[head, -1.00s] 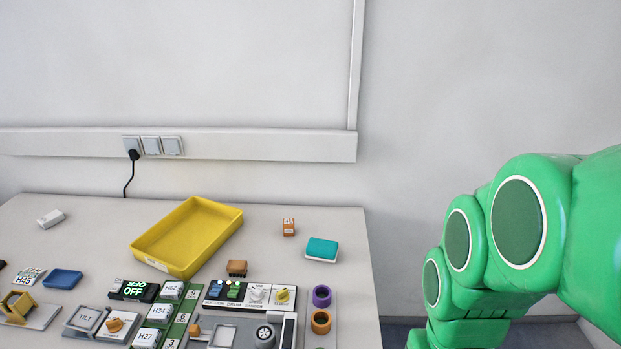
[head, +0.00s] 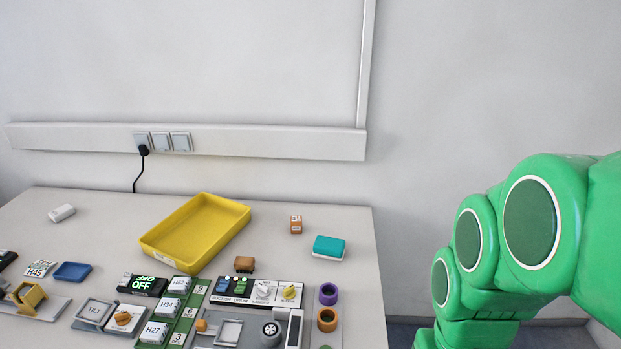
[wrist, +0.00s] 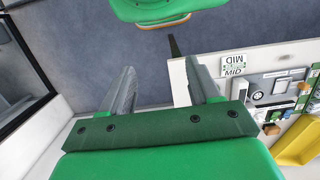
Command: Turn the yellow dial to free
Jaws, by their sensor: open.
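The yellow dial (head: 289,292) is a small knob at the right end of a white-topped control panel (head: 254,302) in the head view. Its pointer and markings are too small to read. My gripper (wrist: 163,88) shows in the wrist view with its two grey fingers wide apart and nothing between them. It is away from the dial, over the grey floor near the table edge. In the head view only my green arm shows at the right; the gripper is out of that picture.
Beside the dial are a white knob (head: 263,290) and blue and green switches (head: 232,286). A purple ring (head: 328,294) and an orange ring (head: 327,319) stand to its right. A yellow tray (head: 195,232) lies behind.

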